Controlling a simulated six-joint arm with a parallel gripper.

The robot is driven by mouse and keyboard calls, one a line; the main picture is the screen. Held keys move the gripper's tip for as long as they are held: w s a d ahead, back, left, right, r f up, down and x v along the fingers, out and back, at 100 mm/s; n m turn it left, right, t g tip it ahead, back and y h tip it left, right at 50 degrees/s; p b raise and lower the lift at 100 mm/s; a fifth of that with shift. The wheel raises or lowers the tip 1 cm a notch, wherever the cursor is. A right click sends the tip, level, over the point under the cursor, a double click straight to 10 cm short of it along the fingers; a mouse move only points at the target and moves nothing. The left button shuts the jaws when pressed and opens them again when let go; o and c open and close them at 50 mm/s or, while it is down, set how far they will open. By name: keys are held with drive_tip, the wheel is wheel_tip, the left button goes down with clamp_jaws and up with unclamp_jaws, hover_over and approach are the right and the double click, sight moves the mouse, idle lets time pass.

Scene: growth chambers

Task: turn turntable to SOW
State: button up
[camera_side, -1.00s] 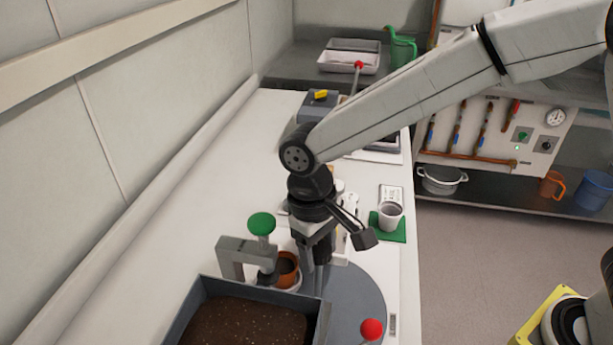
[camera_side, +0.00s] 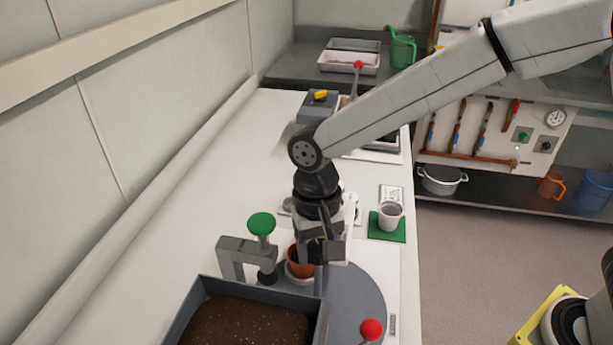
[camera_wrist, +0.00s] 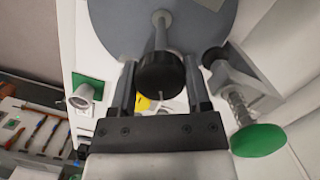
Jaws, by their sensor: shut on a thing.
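The turntable (camera_side: 365,290) is a grey disc on the white bench; it also fills the top of the wrist view (camera_wrist: 110,25). An orange-brown pot (camera_side: 299,267) sits at its left side, partly behind my gripper. My gripper (camera_side: 321,262) points down over the disc. In the wrist view, its two fingers (camera_wrist: 160,76) are shut on a black round knob (camera_wrist: 158,78) with a grey rod leading from it onto the disc. I cannot read a SOW mark in either view.
A press with a green knob (camera_side: 262,224) stands close to the left of my gripper. A soil tray (camera_side: 188,318) is in front. A red-ball lever (camera_side: 371,329) is at the front right. A white cup (camera_side: 391,211) stands on a green mat to the right.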

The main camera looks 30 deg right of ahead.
drive_tip(key=m, duration=0.3)
drive_tip(key=m+y, duration=0.1)
drive_tip(key=m, duration=0.2)
drive_tip(key=shift+a+r+t, duration=0.1)
drive_tip(key=shift+t, duration=0.2)
drive_tip(key=o, duration=0.8)
drive_tip(key=shift+c, duration=0.2)
drive_tip(key=shift+r, duration=0.1)
drive_tip(key=shift+r, duration=3.3)
